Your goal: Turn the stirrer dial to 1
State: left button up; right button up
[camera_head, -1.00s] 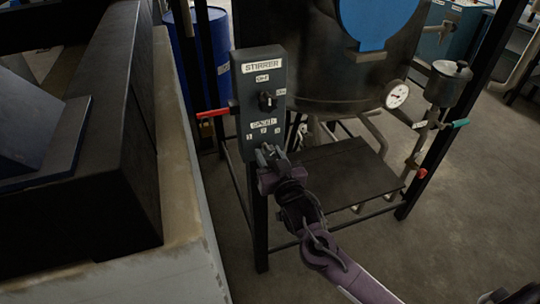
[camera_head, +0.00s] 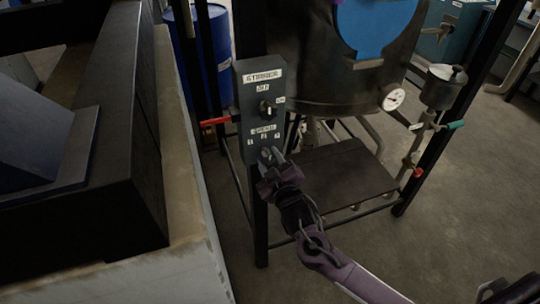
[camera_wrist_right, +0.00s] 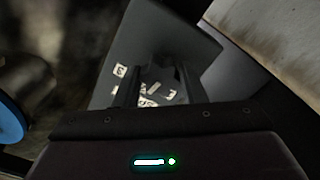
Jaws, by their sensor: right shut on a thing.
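The dark grey stirrer panel (camera_head: 249,98) hangs on a black post near the middle of the head view. It has a white STIRRER label (camera_head: 263,75) at the top and an on/off knob (camera_head: 265,108) below it. Small number labels (camera_head: 264,135) sit under the speed label. My right gripper (camera_head: 271,155) is at the panel's lower part, shut on the stirrer dial, which its fingers mostly hide. In the right wrist view the fingers (camera_wrist_right: 158,88) straddle the dial area, with pale labels (camera_wrist_right: 150,98) between them. The dial's pointer setting cannot be read. My left gripper is not in view.
A red lever (camera_head: 215,121) sticks out left of the panel. A dark vessel (camera_head: 315,75) with a gauge (camera_head: 394,99) stands behind, above a black platform (camera_head: 335,175). A pale-edged ledge (camera_head: 190,210) is at the left.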

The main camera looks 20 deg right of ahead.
jog(key=n+p, duration=0.3)
jog(key=n, duration=0.3)
jog(key=shift+r, duration=0.2)
jog(key=n+p, duration=0.2)
jog(key=n, duration=0.3)
jog(key=shift+f, duration=0.15)
jog(key=shift+n+p, duration=0.3)
jog(key=shift+n, duration=0.2)
jog(key=o, duration=1)
jog(key=shift+f, duration=0.1)
jog(key=s+b, duration=0.1)
jog(key=s, duration=0.6)
jog(key=shift+s+b, duration=0.4)
